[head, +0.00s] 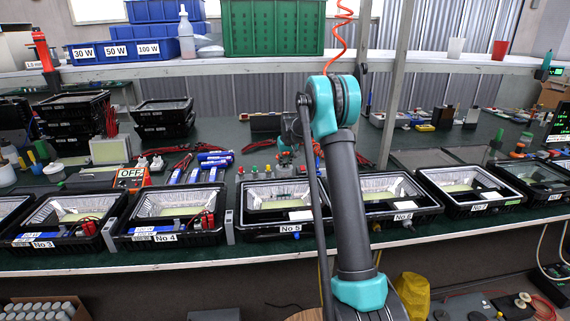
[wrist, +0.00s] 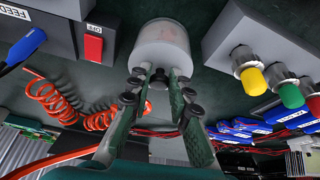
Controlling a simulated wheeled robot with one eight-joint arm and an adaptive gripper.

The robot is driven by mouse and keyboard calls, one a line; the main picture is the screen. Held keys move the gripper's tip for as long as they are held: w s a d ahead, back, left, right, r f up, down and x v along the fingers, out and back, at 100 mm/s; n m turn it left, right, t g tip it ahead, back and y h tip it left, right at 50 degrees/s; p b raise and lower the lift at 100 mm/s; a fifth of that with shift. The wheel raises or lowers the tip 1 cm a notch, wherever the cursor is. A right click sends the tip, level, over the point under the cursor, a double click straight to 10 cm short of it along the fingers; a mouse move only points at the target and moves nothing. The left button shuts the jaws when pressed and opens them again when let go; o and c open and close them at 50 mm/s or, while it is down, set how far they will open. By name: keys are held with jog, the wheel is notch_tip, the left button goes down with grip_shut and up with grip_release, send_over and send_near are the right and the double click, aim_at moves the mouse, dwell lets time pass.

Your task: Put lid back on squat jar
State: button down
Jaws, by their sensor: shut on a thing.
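In the wrist view a short, whitish, translucent round body (wrist: 163,42), which looks like the squat jar, is just beyond my fingertips. It has a faint pinkish tint inside. The knob lines up with the middle of the round body. I cannot tell whether the lid is resting on the jar or held just off it. In the head view my gripper is small and partly hidden behind the bench clutter and my arm.
A button box (wrist: 265,40) with yellow, green and red buttons stands close on the right in the wrist view. A coiled orange cable (wrist: 75,105) and a grey FEED box (wrist: 40,28) are on the left. Floodlight housings (head: 275,208) line the bench's front edge.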

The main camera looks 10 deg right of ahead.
jog(key=c, duration=1.3)
grip_release()
jog(key=o, duration=0.5)
jog(key=shift+c, duration=0.2)
jog(key=shift+r, duration=0.1)
jog(key=shift+r, duration=3.45)
